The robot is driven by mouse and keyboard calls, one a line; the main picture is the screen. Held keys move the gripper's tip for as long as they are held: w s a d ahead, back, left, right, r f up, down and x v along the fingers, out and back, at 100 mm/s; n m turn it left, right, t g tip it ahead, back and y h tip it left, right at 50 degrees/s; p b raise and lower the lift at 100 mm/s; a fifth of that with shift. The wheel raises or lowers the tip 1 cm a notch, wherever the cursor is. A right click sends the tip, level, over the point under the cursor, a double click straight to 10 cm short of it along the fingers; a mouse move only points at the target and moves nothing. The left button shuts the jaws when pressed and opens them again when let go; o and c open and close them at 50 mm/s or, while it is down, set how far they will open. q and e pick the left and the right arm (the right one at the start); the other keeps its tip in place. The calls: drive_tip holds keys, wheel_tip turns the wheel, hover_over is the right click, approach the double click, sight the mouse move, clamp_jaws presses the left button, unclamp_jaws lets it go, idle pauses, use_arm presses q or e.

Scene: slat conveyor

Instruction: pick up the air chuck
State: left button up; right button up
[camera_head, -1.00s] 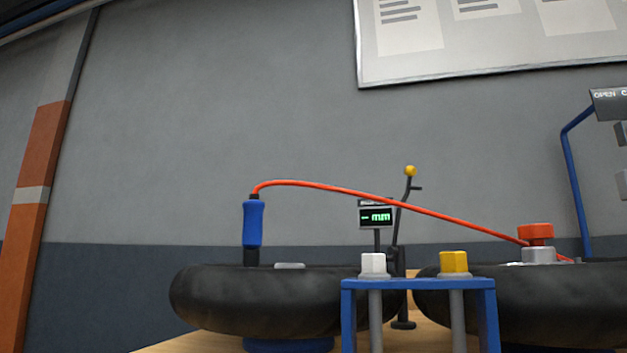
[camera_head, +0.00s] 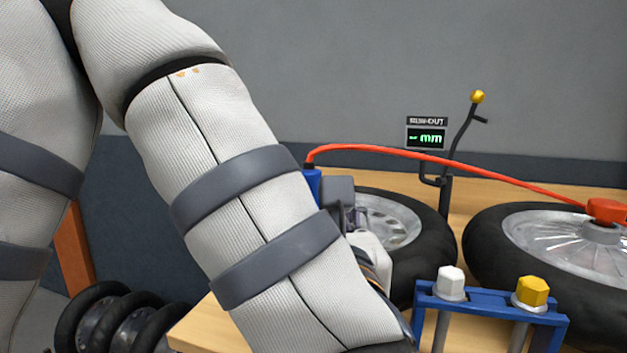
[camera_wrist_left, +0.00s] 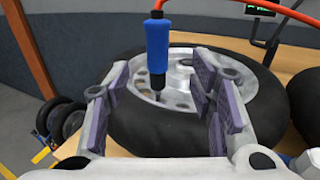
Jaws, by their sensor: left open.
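The air chuck (camera_wrist_left: 157,50) has a blue handle and a dark lower end. In the left wrist view it stands upright over the left wheel (camera_wrist_left: 190,133), with a red hose at its top. My left gripper (camera_wrist_left: 158,105) is open, its two padded fingers on either side of the chuck's lower part; I cannot tell whether either touches it. In the head view my left arm hides most of the chuck, and only a bit of its blue handle (camera_head: 312,184) shows. My right gripper is not in view.
The red hose (camera_head: 440,158) runs right to a red knob (camera_head: 607,211) on a second wheel (camera_head: 490,262). A blue rack (camera_head: 470,300) with white and yellow hex-headed tools stands in front. A run-out gauge (camera_head: 426,138) is behind. More tyres (camera_head: 92,315) are at lower left.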

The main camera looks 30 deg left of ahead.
use_arm(q)
drive_tip(key=x, duration=1)
drive_tip(key=shift+w+a+f, duration=0.2)
drive_tip(key=shift+a+f, duration=0.2)
clamp_jaws()
